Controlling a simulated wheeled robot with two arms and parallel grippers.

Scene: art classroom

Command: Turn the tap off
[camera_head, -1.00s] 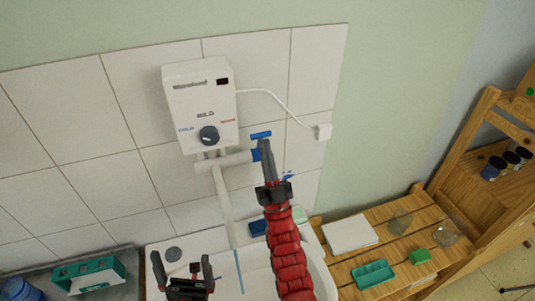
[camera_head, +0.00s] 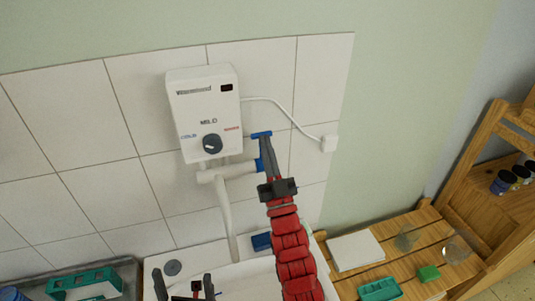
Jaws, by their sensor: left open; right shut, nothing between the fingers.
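The tap has a white pipe with a long spout (camera_head: 227,215) below the white water heater (camera_head: 205,90). Its blue handle (camera_head: 261,134) shows at the right end of the pipe, with a blue collar (camera_head: 259,165) below. My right gripper (camera_head: 266,142) is shut and empty. Its fingertips overlap the handle's lower edge in the picture; I cannot tell whether they touch. Its red arm hides part of the sink (camera_head: 215,275). My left gripper (camera_head: 184,284) is open and empty, low in the view over the sink's left side.
A white cable runs from the heater to a wall socket (camera_head: 329,143). A blue block (camera_head: 262,241) lies on the sink's back rim. A wooden slatted table (camera_head: 405,245) with a teal tray (camera_head: 380,289) stands right. A green holder (camera_head: 85,283) is at left.

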